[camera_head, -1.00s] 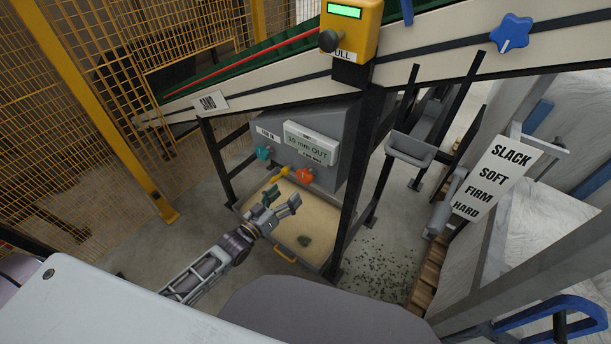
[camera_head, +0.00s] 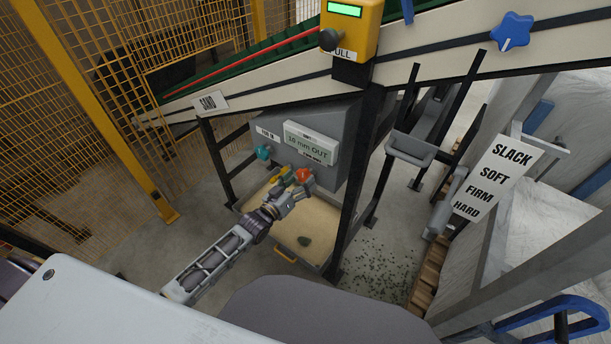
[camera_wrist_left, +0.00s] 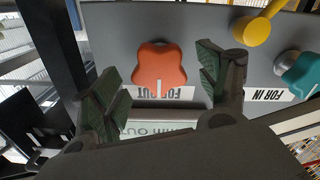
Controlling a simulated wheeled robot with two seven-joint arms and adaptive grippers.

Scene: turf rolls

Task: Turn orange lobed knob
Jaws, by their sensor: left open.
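The orange lobed knob (camera_head: 303,175) is on the front of the grey box under the sloping conveyor. In the left wrist view the knob (camera_wrist_left: 159,68) faces the camera, with a white mark on the lobe nearest its label. My left gripper (camera_head: 296,184) is close in front of it. In the wrist view the open fingers of my left gripper (camera_wrist_left: 160,88) stand on either side of the knob, with gaps showing between them and it. A small display (camera_head: 311,145) above the knob reads about "10 mm OUT". My right gripper is not in view.
A teal knob (camera_head: 263,153) and a yellow lever (camera_head: 279,174) sit left of the orange knob in the head view. A sand tray (camera_head: 325,245) is below. A dark post (camera_head: 362,175) stands close on the right.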

